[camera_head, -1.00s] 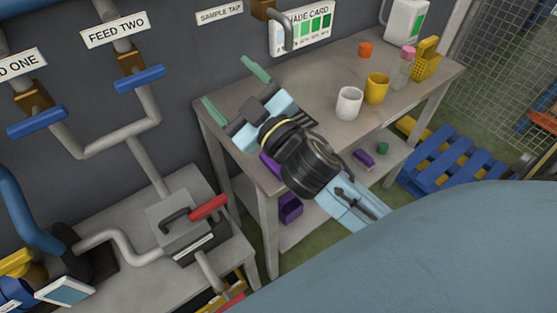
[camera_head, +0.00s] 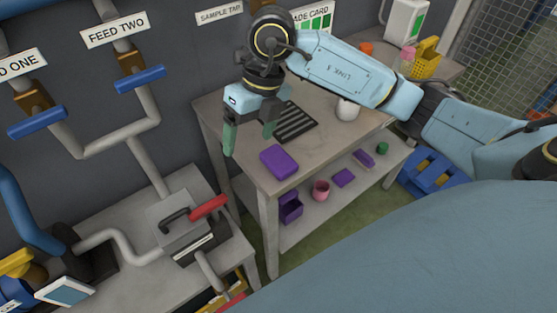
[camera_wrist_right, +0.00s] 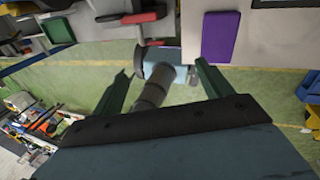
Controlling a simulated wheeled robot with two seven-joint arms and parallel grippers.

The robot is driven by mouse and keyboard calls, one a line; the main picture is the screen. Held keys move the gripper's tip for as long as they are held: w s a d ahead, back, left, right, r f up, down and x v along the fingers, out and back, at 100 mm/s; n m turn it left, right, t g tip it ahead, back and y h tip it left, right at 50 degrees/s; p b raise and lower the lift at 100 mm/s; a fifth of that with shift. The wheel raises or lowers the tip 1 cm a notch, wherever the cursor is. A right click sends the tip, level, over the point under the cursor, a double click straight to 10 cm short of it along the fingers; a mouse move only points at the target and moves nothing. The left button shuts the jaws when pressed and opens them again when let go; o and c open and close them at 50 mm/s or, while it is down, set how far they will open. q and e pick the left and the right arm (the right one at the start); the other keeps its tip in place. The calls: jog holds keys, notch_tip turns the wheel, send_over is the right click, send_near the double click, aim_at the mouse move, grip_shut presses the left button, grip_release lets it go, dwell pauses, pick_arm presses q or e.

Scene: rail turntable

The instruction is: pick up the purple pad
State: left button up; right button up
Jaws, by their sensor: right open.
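The purple pad (camera_head: 279,162) lies flat on the table top near its front left corner. In the right wrist view the pad (camera_wrist_right: 220,36) shows at the top, right of the space between the fingers. My right gripper (camera_head: 249,135) is open and empty, with its green fingers pointing down, left of and behind the pad in the head view. The fingers also show in the right wrist view (camera_wrist_right: 162,72), apart from the pad. My left gripper is out of view.
A black striped grille (camera_head: 296,121) lies behind the pad, and a white cup (camera_head: 347,110) stands partly behind my right arm. The lower shelf holds other purple items (camera_head: 343,178), a purple bin (camera_head: 290,207) and a pink cup (camera_head: 321,190). A grey box with a red handle (camera_head: 208,208) stands left.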

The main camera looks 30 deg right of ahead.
jog(key=w+d+m+h, duration=0.1)
jog(key=d+h, duration=0.2)
jog(key=d, duration=0.3)
send_over(278, 159)
jog(key=f, duration=0.6)
jog(key=shift+a+f, duration=0.15)
jog(key=shift+a, duration=0.05)
jog(key=shift+d+f+b, duration=0.15)
jog(key=shift+f, duration=1.35)
jog(key=shift+d+f+b, duration=0.15)
jog(key=shift+f, duration=1.35)
jog(key=shift+c, duration=0.2)
jog(key=c, duration=1)
jog(key=shift+r, duration=0.1)
notch_tip(278, 159, up, 10)
jog(key=shift+f, duration=0.1)
